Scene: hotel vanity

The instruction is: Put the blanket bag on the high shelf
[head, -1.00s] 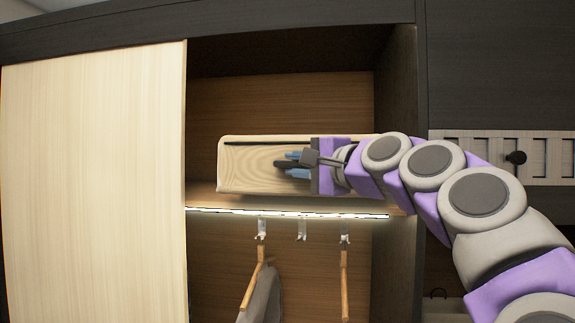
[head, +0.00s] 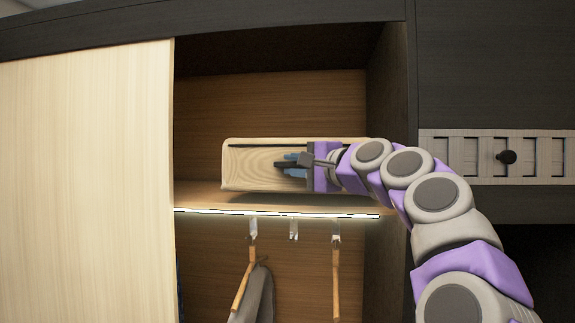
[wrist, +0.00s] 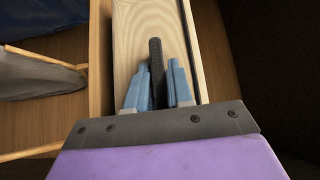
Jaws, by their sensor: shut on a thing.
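The blanket bag is a pale wood-coloured box shape (head: 245,168) with a dark strap or handle (wrist: 155,62) on its near face. It is at the high shelf (head: 200,197), inside the open wardrobe bay. My gripper (head: 290,164) is shut on the dark handle; in the wrist view its blue fingers (wrist: 158,85) stand on both sides of it. The bag is level and over the shelf board. A shadow shows under it, and I cannot tell if it touches the shelf.
A lit strip (head: 270,212) runs along the shelf's front edge. Hooks and wooden hangers (head: 336,280) with a grey garment (head: 257,295) hang below. A pale sliding door (head: 85,180) is on the left, a dark side wall (head: 388,110) on the right. Free room is above the bag.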

